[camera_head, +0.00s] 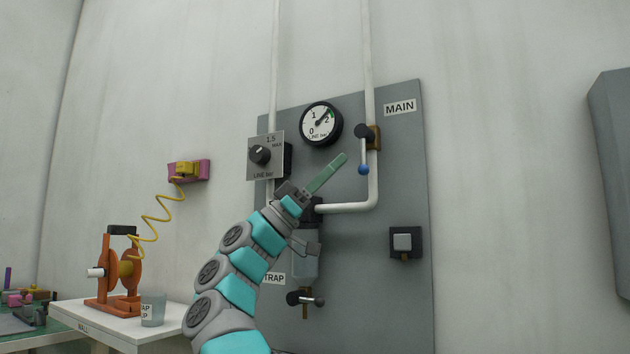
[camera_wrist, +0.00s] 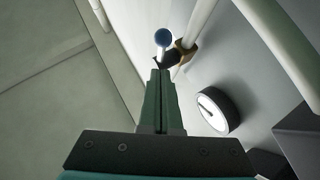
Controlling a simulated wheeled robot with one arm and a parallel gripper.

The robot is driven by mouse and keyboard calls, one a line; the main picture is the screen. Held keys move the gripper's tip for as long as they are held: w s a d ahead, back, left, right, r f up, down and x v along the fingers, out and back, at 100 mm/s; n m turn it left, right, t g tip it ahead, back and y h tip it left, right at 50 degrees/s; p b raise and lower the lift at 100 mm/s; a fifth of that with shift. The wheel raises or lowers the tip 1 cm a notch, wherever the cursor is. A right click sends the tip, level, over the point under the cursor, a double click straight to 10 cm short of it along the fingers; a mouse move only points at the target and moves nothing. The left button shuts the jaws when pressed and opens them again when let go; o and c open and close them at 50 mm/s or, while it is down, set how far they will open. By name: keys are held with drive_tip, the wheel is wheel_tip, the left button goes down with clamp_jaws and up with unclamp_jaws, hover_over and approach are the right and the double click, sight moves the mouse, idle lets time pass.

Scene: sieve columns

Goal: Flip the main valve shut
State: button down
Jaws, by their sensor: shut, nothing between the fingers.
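The main valve sits on the white vertical pipe under the MAIN label, with a brass body (camera_head: 375,138) and a dark round hub. Its thin lever (camera_head: 363,152) hangs straight down along the pipe and ends in a blue ball (camera_head: 363,169). My gripper (camera_head: 342,157) is shut and empty, its green fingers pointing up and right, with the tips just left of the lever in the picture. In the wrist view the closed fingertips (camera_wrist: 160,74) lie just below the blue ball (camera_wrist: 163,38) and beside the brass body (camera_wrist: 186,50). I cannot tell whether they touch the lever.
A round gauge (camera_head: 321,124) is up and left of the valve, with a LINE regulator box (camera_head: 265,155) further left. A trap valve (camera_head: 305,299) and a square switch (camera_head: 406,242) are lower on the grey panel (camera_head: 400,310). An orange reel (camera_head: 120,270) stands on a white table.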

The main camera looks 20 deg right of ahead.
drive_tip(key=shift+s+d, duration=0.2)
drive_tip(key=shift+d, duration=0.3)
drive_tip(key=shift+s+d, duration=0.15)
drive_tip(key=shift+d, duration=0.35)
